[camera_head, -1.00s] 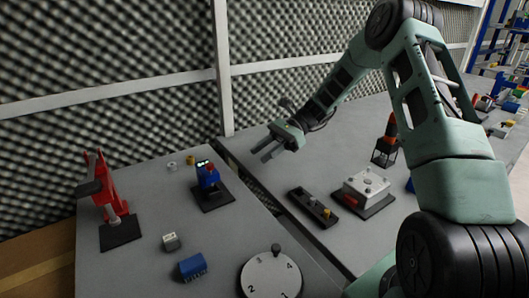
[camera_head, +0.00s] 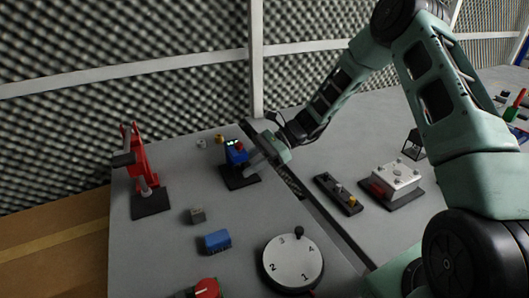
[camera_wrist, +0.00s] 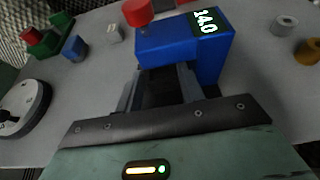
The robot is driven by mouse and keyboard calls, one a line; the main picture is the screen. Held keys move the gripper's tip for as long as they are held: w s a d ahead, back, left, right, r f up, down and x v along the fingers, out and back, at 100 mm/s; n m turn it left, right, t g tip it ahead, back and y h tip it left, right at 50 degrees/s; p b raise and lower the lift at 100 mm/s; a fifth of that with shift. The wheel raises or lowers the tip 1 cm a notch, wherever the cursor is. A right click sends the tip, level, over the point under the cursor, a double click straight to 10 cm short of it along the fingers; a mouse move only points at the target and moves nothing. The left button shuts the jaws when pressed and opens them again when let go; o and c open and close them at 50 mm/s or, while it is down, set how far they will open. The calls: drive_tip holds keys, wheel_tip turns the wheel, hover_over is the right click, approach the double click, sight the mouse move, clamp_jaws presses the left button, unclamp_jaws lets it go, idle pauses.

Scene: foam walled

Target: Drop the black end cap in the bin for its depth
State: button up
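A blue gauge (camera_head: 236,155) with a red knob stands on a black base plate (camera_head: 240,178) on the left table. In the wrist view the gauge (camera_wrist: 180,45) reads 14.0 and its red knob (camera_wrist: 137,12) is at the top. My gripper (camera_head: 249,163) is low and right beside the gauge. In the wrist view my gripper (camera_wrist: 160,80) has its two fingers apart, pointing at the gauge's lower front. The space between them is dark; I cannot tell whether the black end cap or only the base is there. I cannot pick out a bin with certainty.
A red press (camera_head: 140,170) stands at left. A numbered dial (camera_head: 292,262), a blue block (camera_head: 215,242) and a small grey block (camera_head: 197,215) are in front. A gold ring (camera_head: 220,139) lies behind. Past the gap are a dark tray (camera_head: 338,193) and a white box (camera_head: 397,178).

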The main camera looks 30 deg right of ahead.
sight(237, 171)
drive_tip(key=shift+x, duration=1.35)
drive_tip(key=c, duration=0.6)
drive_tip(key=shift+s, duration=0.1)
